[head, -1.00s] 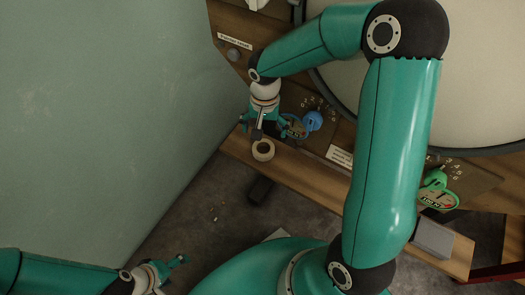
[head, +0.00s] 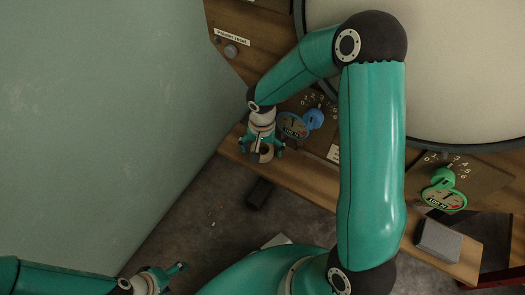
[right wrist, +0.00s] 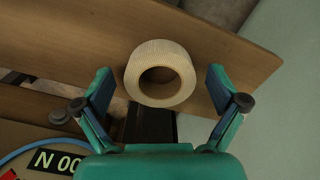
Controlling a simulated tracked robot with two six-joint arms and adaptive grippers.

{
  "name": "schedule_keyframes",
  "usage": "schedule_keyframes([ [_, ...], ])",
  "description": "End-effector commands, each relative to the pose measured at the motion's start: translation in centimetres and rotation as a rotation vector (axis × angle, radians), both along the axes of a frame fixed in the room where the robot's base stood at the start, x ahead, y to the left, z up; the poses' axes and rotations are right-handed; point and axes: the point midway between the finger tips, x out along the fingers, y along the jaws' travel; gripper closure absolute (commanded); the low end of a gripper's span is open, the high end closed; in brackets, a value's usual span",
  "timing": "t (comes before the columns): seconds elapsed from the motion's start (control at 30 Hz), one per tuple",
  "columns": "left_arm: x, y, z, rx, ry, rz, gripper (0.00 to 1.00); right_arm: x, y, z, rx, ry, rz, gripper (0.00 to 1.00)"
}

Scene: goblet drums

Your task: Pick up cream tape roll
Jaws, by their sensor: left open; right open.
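The cream tape roll (right wrist: 160,73) lies flat on a narrow wooden ledge, its hole facing up. In the right wrist view it sits between the two open fingers of my right gripper (right wrist: 158,88), with a gap on each side. In the head view the tape roll (head: 266,153) is partly hidden by my right gripper (head: 261,148), which is over it. My left gripper (head: 178,268) is open and empty at the bottom left, far from the roll.
The wooden ledge (head: 307,180) runs along a panel with a blue knob (head: 313,118) and a green knob (head: 443,178). A grey block (head: 437,240) sits on the ledge at right. A plain green wall (head: 100,100) stands close on the left. A large round pale drum face (head: 460,70) is behind.

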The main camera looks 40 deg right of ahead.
Motion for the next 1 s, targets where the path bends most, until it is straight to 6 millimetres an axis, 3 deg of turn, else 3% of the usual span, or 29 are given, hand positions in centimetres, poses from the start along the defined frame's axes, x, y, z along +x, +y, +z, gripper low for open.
schedule_keyframes([
  [0.07, 0.0, 0.0, 0.0, 0.0, 0.0, 0.0, 0.21, 0.0, 0.0, 0.1, 0.0, 0.0, 0.0, 0.04],
  [0.47, 0.0, 0.0, 0.0, 0.0, 0.0, 0.0, 0.21, 0.0, 0.0, 0.1, 0.0, 0.0, 0.0, 0.68],
  [0.77, 0.0, 0.0, 0.3, 0.0, 0.0, 0.0, 0.21, 0.0, 0.0, 0.6, -0.001, -0.001, -0.001, 0.69],
  [1.0, 0.0, 0.0, 1.6, 0.0, 0.0, 0.0, 0.21, 0.1, -0.1, 4.3, -0.002, -0.005, -0.001, 0.69],
])
